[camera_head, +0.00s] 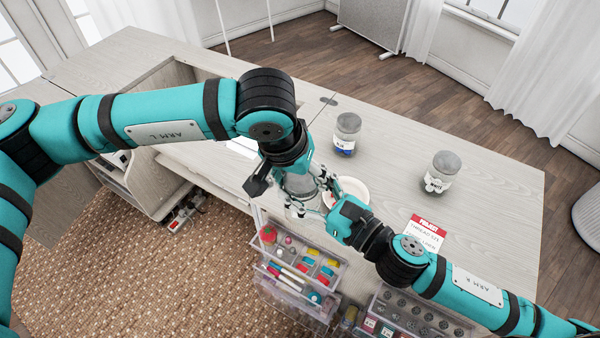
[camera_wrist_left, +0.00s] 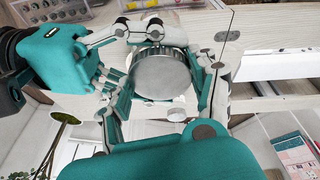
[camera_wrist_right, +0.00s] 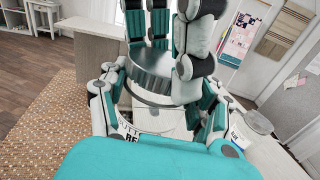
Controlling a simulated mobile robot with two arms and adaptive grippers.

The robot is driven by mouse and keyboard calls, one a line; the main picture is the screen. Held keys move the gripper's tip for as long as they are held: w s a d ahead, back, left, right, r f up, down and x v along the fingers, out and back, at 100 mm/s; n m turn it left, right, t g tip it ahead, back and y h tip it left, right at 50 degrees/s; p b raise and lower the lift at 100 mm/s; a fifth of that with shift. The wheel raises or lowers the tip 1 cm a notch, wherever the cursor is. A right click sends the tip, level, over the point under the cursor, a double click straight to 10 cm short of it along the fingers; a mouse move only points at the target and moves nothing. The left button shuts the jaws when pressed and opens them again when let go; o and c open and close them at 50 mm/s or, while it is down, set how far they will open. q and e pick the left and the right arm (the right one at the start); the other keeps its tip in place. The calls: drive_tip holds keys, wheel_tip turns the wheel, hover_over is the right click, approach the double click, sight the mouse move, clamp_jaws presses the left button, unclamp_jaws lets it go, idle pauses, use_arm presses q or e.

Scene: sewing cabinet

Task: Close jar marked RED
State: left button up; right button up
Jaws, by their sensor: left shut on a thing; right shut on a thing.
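A clear glass jar (camera_head: 299,184) stands near the front edge of the table, largely hidden by both grippers. Its label (camera_wrist_right: 129,131) shows "BUTT" and "RE" in the right wrist view; the rest is covered. My left gripper (camera_head: 305,188) comes from above and is shut on a round grey metal lid (camera_wrist_left: 162,74). The lid also shows in the right wrist view (camera_wrist_right: 150,72), over the jar mouth. My right gripper (camera_head: 328,208) is shut on the jar's body from the side.
A white plate (camera_head: 354,187) lies just behind the grippers. Two lidded jars, one with a blue label (camera_head: 347,133) and one with a white label (camera_head: 440,172), stand farther right. A red-and-white card (camera_head: 426,232) lies nearby. Open clear drawers (camera_head: 300,268) hold sewing supplies below the front edge.

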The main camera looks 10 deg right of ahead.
sight(300, 180)
use_arm(q)
drive_tip(key=shift+a+f, duration=0.1)
drive_tip(key=shift+f, duration=0.45)
idle(0.4)
drive_tip(key=o, duration=0.6)
drive_tip(key=shift+r, duration=0.2)
drive_tip(key=shift+r, duration=0.3)
drive_tip(key=shift+v, duration=1.7)
drive_tip(key=c, duration=1.1)
drive_tip(key=shift+c, duration=0.2)
drive_tip(key=shift+f, duration=0.2)
